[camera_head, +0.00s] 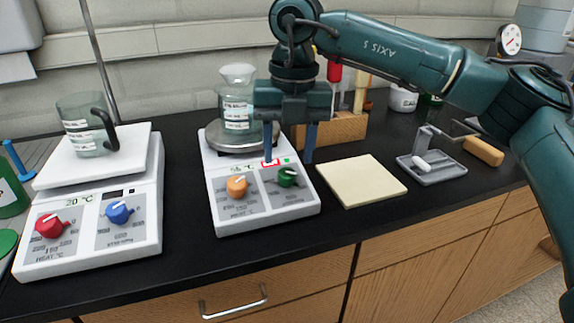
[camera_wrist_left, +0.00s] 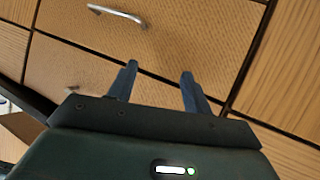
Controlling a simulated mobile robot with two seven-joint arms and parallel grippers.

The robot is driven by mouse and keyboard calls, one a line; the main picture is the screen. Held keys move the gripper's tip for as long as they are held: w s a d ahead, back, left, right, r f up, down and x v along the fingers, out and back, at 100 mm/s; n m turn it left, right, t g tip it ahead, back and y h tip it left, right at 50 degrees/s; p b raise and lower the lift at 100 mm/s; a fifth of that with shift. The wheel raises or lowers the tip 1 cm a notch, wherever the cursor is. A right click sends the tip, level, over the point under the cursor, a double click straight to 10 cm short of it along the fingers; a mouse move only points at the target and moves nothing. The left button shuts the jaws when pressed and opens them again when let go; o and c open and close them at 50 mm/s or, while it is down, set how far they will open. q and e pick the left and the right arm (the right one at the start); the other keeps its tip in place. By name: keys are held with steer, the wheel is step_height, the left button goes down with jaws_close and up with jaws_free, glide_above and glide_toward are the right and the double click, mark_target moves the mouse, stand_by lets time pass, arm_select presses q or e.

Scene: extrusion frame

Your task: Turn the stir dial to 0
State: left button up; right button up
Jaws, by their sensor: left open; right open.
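The right hotplate stirrer (camera_head: 262,207) has an orange dial (camera_head: 237,186) on the left and a green dial (camera_head: 288,177) on the right. A left hotplate (camera_head: 90,247) has a red dial (camera_head: 53,226) and a blue dial (camera_head: 119,212). The lettering under the dials is too small to tell which is for stirring. My right gripper (camera_head: 289,158) is open, fingers down, above and behind the green dial, apart from it. My left gripper (camera_wrist_left: 158,68) is open and empty before the wooden drawer fronts.
A beaker with a flask (camera_head: 237,105) stands on the right hotplate, close to my right gripper. Another beaker (camera_head: 82,125) is on the left hotplate. A cream pad (camera_head: 362,181) and a grey tray (camera_head: 433,170) lie to the right. A wooden rack (camera_head: 340,128) stands behind.

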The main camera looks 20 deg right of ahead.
mark_target(287, 171)
steer(key=shift+a+f, duration=0.1)
steer(key=shift+f, duration=1.75)
steer(key=shift+c, duration=0.5)
steer(key=c, duration=0.9)
